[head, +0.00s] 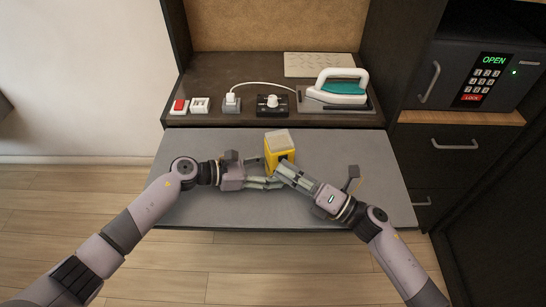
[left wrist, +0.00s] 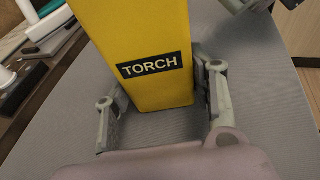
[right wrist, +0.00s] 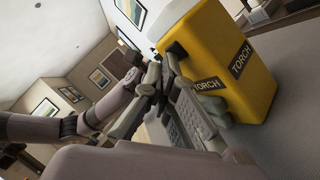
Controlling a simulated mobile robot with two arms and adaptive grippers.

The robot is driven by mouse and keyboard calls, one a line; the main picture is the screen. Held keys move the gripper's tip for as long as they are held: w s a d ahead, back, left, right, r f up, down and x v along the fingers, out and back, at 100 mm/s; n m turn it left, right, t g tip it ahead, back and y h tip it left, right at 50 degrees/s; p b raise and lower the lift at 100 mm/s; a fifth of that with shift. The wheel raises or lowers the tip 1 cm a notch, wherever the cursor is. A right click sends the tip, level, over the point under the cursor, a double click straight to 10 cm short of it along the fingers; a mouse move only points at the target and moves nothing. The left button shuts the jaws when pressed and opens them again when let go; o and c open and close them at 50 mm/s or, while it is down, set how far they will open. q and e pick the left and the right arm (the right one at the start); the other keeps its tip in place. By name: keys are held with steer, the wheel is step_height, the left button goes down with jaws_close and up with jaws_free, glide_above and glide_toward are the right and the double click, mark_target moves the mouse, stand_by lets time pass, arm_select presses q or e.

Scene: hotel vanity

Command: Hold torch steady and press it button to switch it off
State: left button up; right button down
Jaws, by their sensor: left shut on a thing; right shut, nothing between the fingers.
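The yellow torch (head: 272,158) stands upright on the grey pull-out surface (head: 340,213), with a pale top and black TORCH labels. It fills the middle of the left wrist view (left wrist: 140,55) and also shows in the right wrist view (right wrist: 222,55). My left gripper (head: 268,171) is shut on the torch's lower part, one finger on each side. My right gripper (head: 281,170) is shut and empty, its fingertips close against the torch's near face. A small dark button (right wrist: 177,49) shows on that face beside the right fingertips; I cannot tell whether they touch it.
Behind on the dark counter are a red switch (head: 180,106), a plug in a socket (head: 231,102), a dial box (head: 271,103) and an iron (head: 341,88) on its stand. A safe (head: 483,77) showing OPEN is at right. The grey surface is clear around the arms.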

arm_select(q)
steer(key=shift+f, duration=0.1)
arm_select(e)
steer(key=shift+s+d, duration=0.15)
steer(key=shift+s, duration=0.45)
steer(key=s, duration=0.2)
steer(key=s+d, duration=0.1)
steer(key=s, duration=0.2)
steer(key=shift+s+d, duration=0.35)
arm_select(q)
steer(key=o, duration=0.9)
steer(key=shift+o, duration=0.2)
